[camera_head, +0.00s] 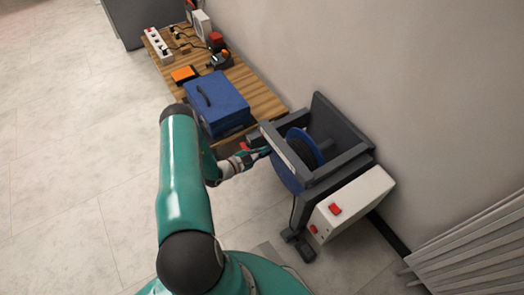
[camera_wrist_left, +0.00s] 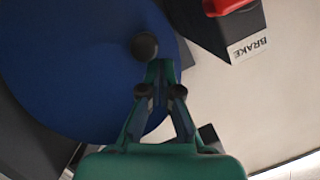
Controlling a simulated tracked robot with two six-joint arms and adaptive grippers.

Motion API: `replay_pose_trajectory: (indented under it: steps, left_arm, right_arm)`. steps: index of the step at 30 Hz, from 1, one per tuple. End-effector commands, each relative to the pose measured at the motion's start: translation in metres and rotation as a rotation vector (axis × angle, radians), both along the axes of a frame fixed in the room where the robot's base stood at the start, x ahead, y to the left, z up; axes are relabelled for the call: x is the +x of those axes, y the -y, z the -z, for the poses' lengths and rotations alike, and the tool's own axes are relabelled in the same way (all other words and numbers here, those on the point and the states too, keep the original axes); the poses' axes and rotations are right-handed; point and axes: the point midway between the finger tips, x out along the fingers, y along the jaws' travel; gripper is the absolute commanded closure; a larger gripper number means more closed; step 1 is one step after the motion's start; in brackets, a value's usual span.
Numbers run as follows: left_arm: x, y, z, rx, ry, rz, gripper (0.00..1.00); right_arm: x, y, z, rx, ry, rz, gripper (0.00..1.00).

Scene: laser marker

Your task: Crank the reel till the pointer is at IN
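The reel, with blue flanges (camera_head: 300,142), sits in a dark grey frame (camera_head: 342,122) beside the wall in the head view. In the left wrist view, a large blue disc (camera_wrist_left: 60,60) fills the upper left, with a dark round knob (camera_wrist_left: 145,46) on its face. My left gripper (camera_head: 262,152) is at the frame's left side. In the left wrist view its fingers (camera_wrist_left: 162,66) are together, with their tips just beside the knob; I see no grip around it. I cannot make out the pointer or an IN mark. My right gripper is out of view.
A dark block labelled BRAKE (camera_wrist_left: 247,48) with a red part (camera_wrist_left: 226,5) is near the disc. A white box (camera_head: 358,202) with a red switch (camera_head: 335,209) adjoins the frame. A blue case (camera_head: 216,103) stands on a wooden table (camera_head: 262,98). Floor at left is clear.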

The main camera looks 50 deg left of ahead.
Motion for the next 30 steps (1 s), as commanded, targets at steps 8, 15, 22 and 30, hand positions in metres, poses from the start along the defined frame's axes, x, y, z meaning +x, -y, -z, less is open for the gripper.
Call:
replay_pose_trajectory:
  steps: [8, 15, 22, 30]
  left_arm:
    - [-0.017, 0.006, -0.041, -0.003, 0.003, 0.004, 1.0]
    - [-0.065, 0.005, -0.054, -0.001, 0.007, 0.008, 1.0]
    - [-0.088, 0.005, -0.06, 0.0, 0.008, 0.014, 1.0]
    - [-0.087, 0.015, -0.06, 0.015, 0.002, 0.055, 1.0]
  right_arm:
    - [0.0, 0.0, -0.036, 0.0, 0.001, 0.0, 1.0]
    - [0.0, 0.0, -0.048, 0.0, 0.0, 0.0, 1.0]
    - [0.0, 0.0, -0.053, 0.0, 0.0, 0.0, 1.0]
    - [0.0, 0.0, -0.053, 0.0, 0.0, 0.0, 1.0]
